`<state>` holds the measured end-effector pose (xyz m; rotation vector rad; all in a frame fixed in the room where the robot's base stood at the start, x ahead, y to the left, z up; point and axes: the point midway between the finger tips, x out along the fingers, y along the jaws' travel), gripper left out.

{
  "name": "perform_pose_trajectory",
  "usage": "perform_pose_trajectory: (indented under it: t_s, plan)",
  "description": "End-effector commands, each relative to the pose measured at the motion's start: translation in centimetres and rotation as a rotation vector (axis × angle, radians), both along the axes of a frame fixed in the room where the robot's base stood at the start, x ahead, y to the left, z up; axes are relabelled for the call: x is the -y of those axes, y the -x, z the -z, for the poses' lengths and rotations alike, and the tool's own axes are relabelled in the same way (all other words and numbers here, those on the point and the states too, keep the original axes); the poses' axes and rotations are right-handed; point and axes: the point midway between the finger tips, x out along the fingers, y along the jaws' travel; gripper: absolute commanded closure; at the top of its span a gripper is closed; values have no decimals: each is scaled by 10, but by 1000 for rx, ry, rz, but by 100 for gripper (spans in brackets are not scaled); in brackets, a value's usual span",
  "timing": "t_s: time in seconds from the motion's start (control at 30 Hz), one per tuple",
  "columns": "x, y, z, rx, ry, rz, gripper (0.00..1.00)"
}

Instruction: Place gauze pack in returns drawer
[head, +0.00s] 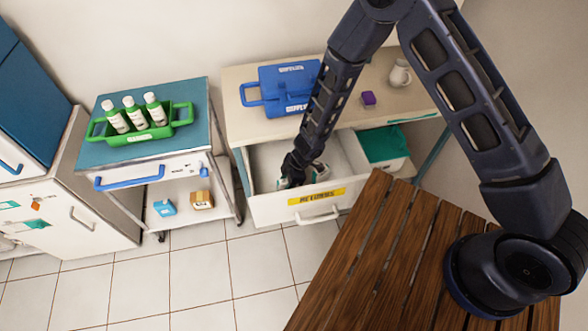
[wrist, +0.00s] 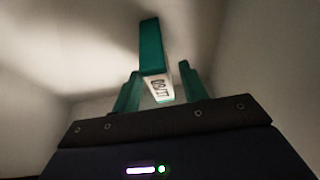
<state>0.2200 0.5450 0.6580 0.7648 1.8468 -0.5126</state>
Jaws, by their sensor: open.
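The returns drawer (head: 270,211) is pulled open below the beige counter, with a yellow label on its front. My gripper (head: 300,178) reaches down into its left part. In the wrist view my gripper (wrist: 160,88) has its two teal fingers spread apart. A teal and white pack with dark lettering, seemingly the gauze pack (wrist: 152,58), lies between and just beyond the fingertips, with a gap visible on each side. Pale drawer walls surround it. In the head view my arm hides much of this spot, and the small pale shapes there are hard to tell apart.
On the counter (head: 240,122) are a blue case (head: 288,88), a purple block (head: 368,98) and a white jug (head: 400,73). A trolley (head: 88,158) with a green bottle caddy (head: 148,134) stands left. A slatted wooden top (head: 375,250) is near.

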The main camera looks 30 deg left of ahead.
Motion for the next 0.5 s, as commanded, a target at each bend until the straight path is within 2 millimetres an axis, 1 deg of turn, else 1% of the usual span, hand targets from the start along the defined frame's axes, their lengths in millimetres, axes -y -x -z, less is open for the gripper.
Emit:
perform_pose_trajectory:
  t_s: [0.1, 0.5]
  plan:
    - [4, -5, -16, 1, -2, 0, 57]
    - [19, -19, -67, 3, -3, -3, 57]
